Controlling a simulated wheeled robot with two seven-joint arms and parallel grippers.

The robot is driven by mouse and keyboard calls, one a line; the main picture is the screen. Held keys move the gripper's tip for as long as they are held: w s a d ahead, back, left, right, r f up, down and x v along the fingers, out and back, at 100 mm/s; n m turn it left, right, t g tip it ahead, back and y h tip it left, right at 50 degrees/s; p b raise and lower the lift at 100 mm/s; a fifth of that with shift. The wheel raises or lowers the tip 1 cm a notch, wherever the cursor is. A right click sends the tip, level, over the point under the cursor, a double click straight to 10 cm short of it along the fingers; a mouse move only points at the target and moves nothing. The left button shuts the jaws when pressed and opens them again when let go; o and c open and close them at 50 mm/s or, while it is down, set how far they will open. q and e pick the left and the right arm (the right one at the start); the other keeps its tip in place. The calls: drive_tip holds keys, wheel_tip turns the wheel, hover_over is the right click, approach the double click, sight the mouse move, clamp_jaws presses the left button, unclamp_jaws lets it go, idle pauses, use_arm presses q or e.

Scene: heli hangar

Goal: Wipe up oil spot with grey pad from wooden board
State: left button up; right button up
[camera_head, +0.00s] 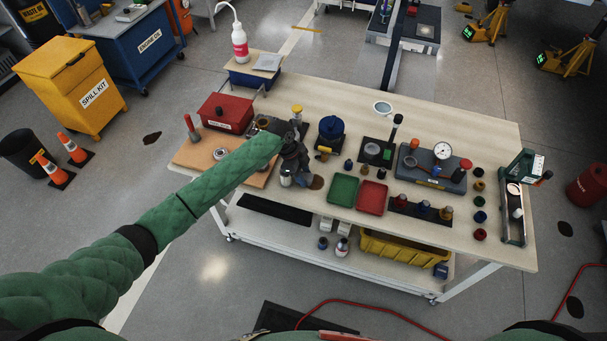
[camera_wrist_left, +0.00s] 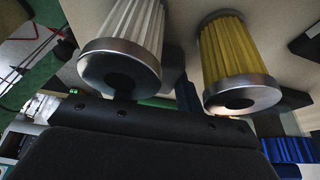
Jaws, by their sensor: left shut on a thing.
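My left gripper (camera_head: 294,160) is over the left part of the workbench, beside the right end of a brown wooden board (camera_head: 190,155). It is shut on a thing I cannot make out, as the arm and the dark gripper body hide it. A flat grey pad (camera_head: 268,62) lies on a light board on the blue bin at the bench's back left. A small brown patch (camera_head: 317,182) shows just right of the gripper; I cannot tell whether it is oil. No oil spot shows clearly on the wooden board, partly covered by my arm. My right gripper is out of view.
A white pleated filter (camera_wrist_left: 125,45) and a yellow one (camera_wrist_left: 230,60) are close to the left wrist camera. A red box (camera_head: 226,113) stands behind the wooden board. Green (camera_head: 343,190) and red (camera_head: 371,198) trays lie right of the gripper.

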sight(328, 186)
use_arm(q)
drive_tip(key=shift+d, duration=0.1)
